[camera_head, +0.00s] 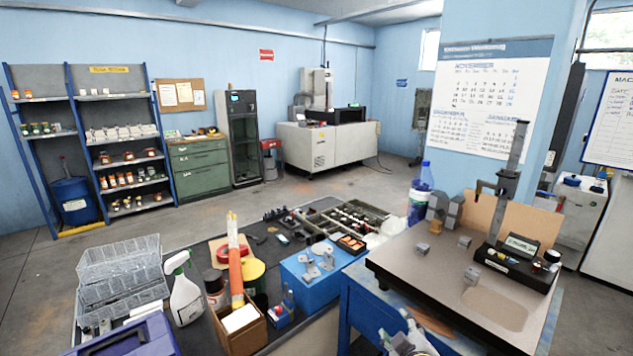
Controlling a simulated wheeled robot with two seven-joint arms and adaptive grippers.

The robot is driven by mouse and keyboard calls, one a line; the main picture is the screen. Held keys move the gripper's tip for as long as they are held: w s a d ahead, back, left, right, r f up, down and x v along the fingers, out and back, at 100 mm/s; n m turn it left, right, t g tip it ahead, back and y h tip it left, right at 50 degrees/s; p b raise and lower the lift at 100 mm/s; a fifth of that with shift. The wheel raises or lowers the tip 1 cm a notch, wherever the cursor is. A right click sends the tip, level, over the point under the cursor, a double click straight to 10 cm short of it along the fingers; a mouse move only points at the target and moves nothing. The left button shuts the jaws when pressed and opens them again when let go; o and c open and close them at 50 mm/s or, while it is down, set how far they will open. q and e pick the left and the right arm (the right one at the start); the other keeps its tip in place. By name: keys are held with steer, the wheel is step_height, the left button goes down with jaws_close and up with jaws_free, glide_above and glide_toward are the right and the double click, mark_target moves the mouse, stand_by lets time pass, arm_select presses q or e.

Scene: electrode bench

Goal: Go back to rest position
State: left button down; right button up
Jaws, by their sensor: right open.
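My right gripper (408,332) shows at the bottom edge, by the front left corner of the grey plate (400,262). It is open, with nothing seen between its fingers, and it is partly cut off by the frame. My left gripper is not in view. Small grey blocks lie on the plate: one at the left (422,249), one near the back (464,242) and one nearer the middle (471,275). My right gripper is apart from all of them.
A height gauge (510,190) with a black base stands on the plate's right side. A blue bottle (420,195) stands behind the plate. To the left, a dark bench holds a spray bottle (185,295), clear bins (120,272) and a blue box (318,277). The plate's front is clear.

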steer(key=s+d+f+m+g, duration=0.1)
steer(key=s+f+m+g, duration=0.2)
steer(key=s+f+g, duration=0.5)
steer(key=s+d+f+m+g, duration=0.15)
steer(key=s+f+m, duration=0.35)
steer(key=s, duration=0.8)
step_height(320, 180, down, 33)
steer(key=s+n+g, duration=0.1)
steer(key=s+n, duration=0.1)
steer(key=s+d+f, duration=0.2)
steer(key=s+f, duration=0.8)
steer(key=s, duration=0.1)
steer(key=s+d+f+g, duration=0.1)
steer(key=s+d+f, duration=0.1)
steer(key=s+f, duration=0.8)
steer(key=shift+s+f+y, duration=0.15)
steer(key=shift+s+y, duration=0.15)
steer(key=shift+s, duration=0.45)
steer(key=shift+g, duration=0.25)
